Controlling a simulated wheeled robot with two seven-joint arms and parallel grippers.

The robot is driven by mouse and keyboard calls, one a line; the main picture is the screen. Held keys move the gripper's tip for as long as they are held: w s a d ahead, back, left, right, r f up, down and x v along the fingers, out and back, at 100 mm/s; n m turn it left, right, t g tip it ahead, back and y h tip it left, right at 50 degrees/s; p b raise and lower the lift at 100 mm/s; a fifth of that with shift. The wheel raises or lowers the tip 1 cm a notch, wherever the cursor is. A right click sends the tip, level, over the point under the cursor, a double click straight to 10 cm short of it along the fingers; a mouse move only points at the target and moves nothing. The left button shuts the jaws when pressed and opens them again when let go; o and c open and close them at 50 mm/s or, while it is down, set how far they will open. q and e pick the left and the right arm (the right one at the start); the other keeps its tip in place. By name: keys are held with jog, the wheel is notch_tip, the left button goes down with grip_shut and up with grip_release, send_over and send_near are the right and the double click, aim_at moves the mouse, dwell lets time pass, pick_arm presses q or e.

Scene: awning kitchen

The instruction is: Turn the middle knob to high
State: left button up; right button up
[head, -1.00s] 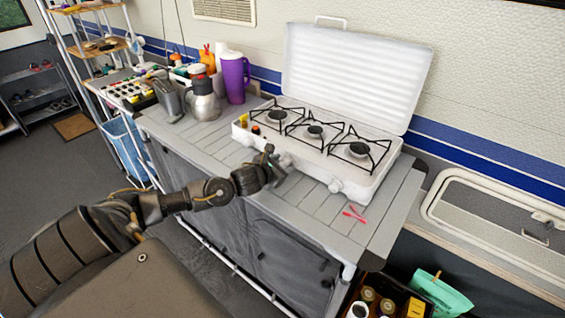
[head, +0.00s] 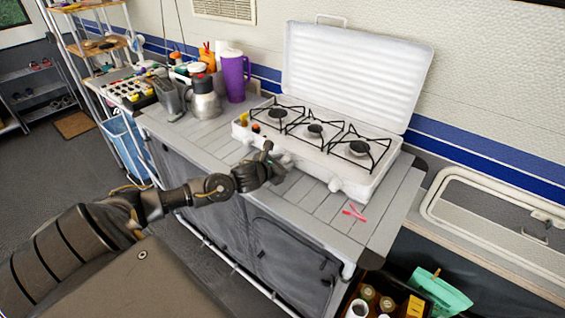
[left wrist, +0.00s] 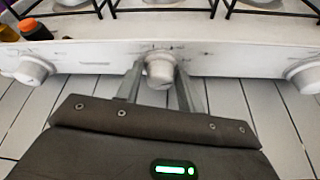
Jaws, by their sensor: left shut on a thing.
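The white three-burner stove (head: 365,182) stands on the grey slatted table with its lid up. In the left wrist view its front panel (left wrist: 108,60) carries three white knobs. The middle knob (left wrist: 159,68) sits between the two fingers of my left gripper (left wrist: 161,82), which is shut on it. The left knob (left wrist: 33,71) and the right knob (left wrist: 304,76) stand clear to either side. In the head view my left gripper (head: 280,168) is at the stove's front and hides the middle knob. The right knob (head: 335,185) shows there. My right gripper is not in view.
A purple tumbler (head: 235,77) and a steel jug (head: 204,101) stand left of the stove. Small bottles (left wrist: 34,29) sit on the stove's left end. A pink item (head: 354,212) lies on the table's front right. The table's front left is clear.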

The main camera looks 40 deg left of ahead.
pick_arm(q)
jog(key=shift+a+n+h, duration=0.1)
jog(key=shift+n+h, duration=0.4)
jog(key=shift+n, duration=0.2)
jog(key=shift+a+n+h, duration=0.1)
jog(key=shift+n+h, duration=0.4)
jog(key=shift+n, duration=0.1)
jog(key=n+h+b, duration=0.1)
jog(key=n, duration=0.1)
jog(key=shift+a+f+n+h, duration=0.1)
jog(key=shift+f+n+h, duration=0.05)
jog(key=shift+n+h, duration=0.2)
jog(key=shift+n+h+b, duration=0.25)
jog(key=shift+n+b, duration=0.1)
jog(key=shift+n, duration=0.1)
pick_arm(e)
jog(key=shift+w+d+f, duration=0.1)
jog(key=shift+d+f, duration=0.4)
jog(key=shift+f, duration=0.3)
